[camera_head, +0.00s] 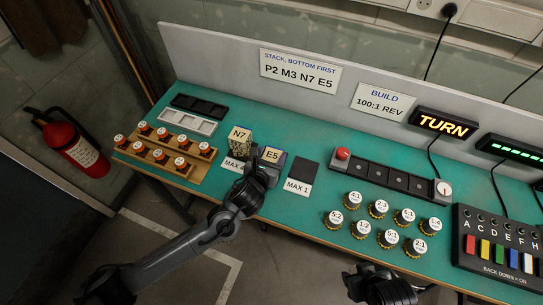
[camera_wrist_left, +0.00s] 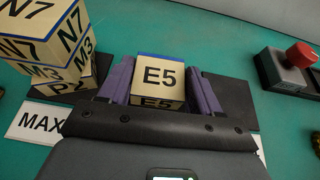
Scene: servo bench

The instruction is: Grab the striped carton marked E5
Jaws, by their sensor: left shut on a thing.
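The carton marked E5 (camera_head: 271,155) has cream faces, black lettering and a blue edge. In the left wrist view the E5 carton (camera_wrist_left: 159,78) sits between the two purple-lined fingers of my left gripper (camera_wrist_left: 160,85), which is shut on it. A stack of cartons (camera_head: 240,139) stands just left of it, with N7 on top. In the left wrist view the stack (camera_wrist_left: 50,45) shows N7 over M3 over P2. My right gripper (camera_head: 385,285) is at the bottom edge, away from the cartons; its fingers do not show clearly.
A sign (camera_head: 300,72) reads "P2 M3 N7 E5". A dark pad (camera_head: 303,172) marked MAX 1 lies right of E5. A rail with a red knob (camera_head: 343,154), several labelled jars (camera_head: 380,208) and a coloured switch box (camera_head: 500,250) stand further right. A wooden rack (camera_head: 165,158) is at left.

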